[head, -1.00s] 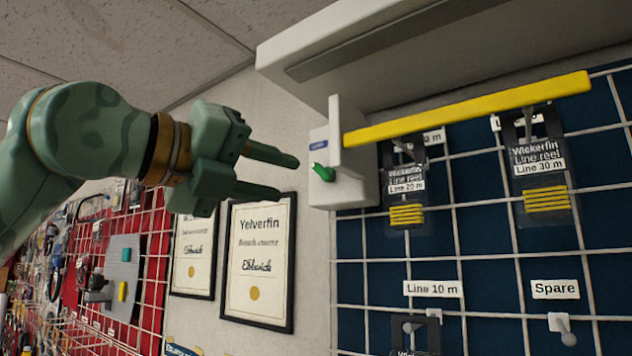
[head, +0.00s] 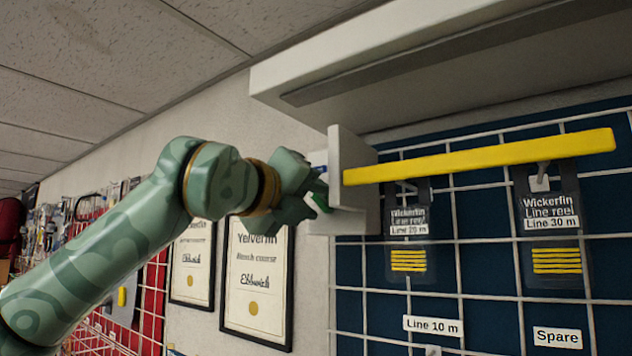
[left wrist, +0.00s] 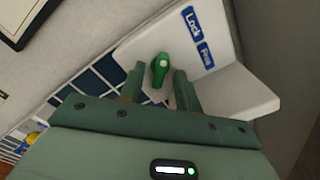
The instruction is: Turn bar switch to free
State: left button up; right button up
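The green switch knob (head: 322,202) is on the end of the pale housing (head: 362,205), partly hidden by my left gripper (head: 312,190) in the head view. The left wrist view shows the green knob (left wrist: 160,72) between the two fingertips of my left gripper (left wrist: 159,76), with a gap on each side. The gripper is open; I cannot tell how far the fingers overlap the knob in depth. Blue labels, "Lock" (left wrist: 192,22) and another reading like "Free" (left wrist: 206,55), sit on the white plate beside the knob. My right gripper is not in view.
A yellow bar (head: 480,157) sticks out to the right of the housing. A large pale overhead cabinet (head: 430,60) hangs above. Line reels (head: 408,240) hang on a white grid over a blue panel. Framed certificates (head: 257,285) are on the wall below my arm.

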pick_arm(q)
jog(key=shift+w+d+f, duration=0.1)
jog(key=shift+w+d, duration=0.15)
jog(key=shift+w, duration=0.15)
grip_shut()
jog(key=shift+s, duration=0.1)
